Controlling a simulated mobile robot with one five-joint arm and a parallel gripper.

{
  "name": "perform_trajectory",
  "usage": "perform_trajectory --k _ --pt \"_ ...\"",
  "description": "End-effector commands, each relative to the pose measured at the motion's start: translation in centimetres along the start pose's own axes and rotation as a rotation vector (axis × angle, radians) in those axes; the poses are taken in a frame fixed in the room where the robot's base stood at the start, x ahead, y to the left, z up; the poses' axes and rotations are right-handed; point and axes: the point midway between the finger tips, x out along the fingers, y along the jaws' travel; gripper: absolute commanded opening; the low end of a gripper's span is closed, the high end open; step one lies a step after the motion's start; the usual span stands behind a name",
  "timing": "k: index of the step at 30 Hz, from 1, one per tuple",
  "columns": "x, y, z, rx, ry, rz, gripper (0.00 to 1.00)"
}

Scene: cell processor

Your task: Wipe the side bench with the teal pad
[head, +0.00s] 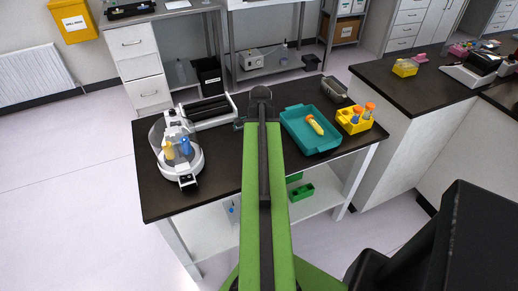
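A dark-topped bench (218,163) with white legs and a lower shelf stands in the middle of the head view. I cannot tell if this is the side bench. A teal tray (290,122) lies on its right half with an orange-yellow tube (315,125) in it. I cannot make out a separate teal pad. My green arm reaches over the bench and hides a strip of its middle. The far end of the arm shows only a dark rounded part; the gripper's fingers do not show.
A white centrifuge-like device (190,165) with tubes and a roller device (207,110) stand on the bench's left half. A yellow rack (345,122) holds orange-capped tubes beside the tray, near a grey container (334,89). A dark counter (400,95) stands right. Floor at left is clear.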

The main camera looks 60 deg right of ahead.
Motion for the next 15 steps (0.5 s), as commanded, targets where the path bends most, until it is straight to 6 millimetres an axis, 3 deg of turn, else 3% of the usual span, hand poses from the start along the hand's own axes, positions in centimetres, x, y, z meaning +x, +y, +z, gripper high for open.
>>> perform_trajectory --k 9,15 --pt "0.0 0.0 -2.1 0.000 0.000 0.000 0.00" --pt "0.0 0.0 -2.0 -0.001 0.000 0.000 0.00"
